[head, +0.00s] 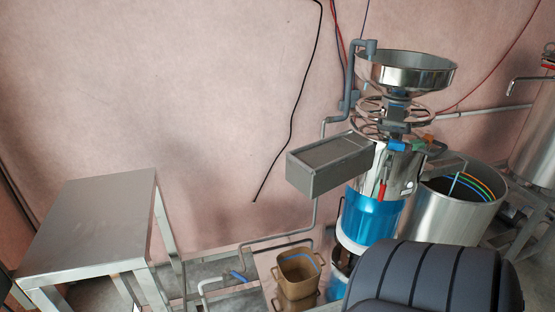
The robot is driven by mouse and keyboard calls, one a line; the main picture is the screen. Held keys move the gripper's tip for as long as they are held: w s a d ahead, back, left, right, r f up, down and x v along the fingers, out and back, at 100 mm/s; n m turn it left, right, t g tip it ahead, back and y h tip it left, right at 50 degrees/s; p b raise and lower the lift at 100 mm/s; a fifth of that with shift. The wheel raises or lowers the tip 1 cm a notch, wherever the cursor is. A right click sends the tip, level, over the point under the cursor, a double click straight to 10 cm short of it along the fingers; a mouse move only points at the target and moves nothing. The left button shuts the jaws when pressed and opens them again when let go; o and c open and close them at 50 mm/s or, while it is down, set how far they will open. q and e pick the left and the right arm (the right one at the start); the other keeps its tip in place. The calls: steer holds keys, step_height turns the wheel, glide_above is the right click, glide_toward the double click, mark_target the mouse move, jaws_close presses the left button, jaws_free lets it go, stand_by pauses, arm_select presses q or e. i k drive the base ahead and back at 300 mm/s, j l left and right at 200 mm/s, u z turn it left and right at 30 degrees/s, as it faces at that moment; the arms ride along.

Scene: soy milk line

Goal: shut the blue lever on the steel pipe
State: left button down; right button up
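A small blue lever (238,276) sits on a thin steel pipe (207,283) low down, between the steel table and the square tan container. The lever slants down to the right; it is too small to tell whether it is open or shut. The pipe bends down at its left end, and a pipe also rises behind toward the grinding machine. Neither of my grippers is in view.
A steel table (92,218) stands at left. The tan container (298,274) is right of the lever. The grinding machine (381,175) has a grey box (329,165) jutting left and another blue handle (398,146). A steel vat (459,207) stands right.

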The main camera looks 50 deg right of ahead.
mark_target(228, 269)
steer(key=i+l+z, duration=0.2)
steer(key=z, duration=0.2)
steer(key=i+l+z, duration=0.2)
steer(key=z, duration=0.2)
steer(key=i+l+z, duration=0.15)
steer(key=z, duration=0.2)
steer(key=i, duration=0.1)
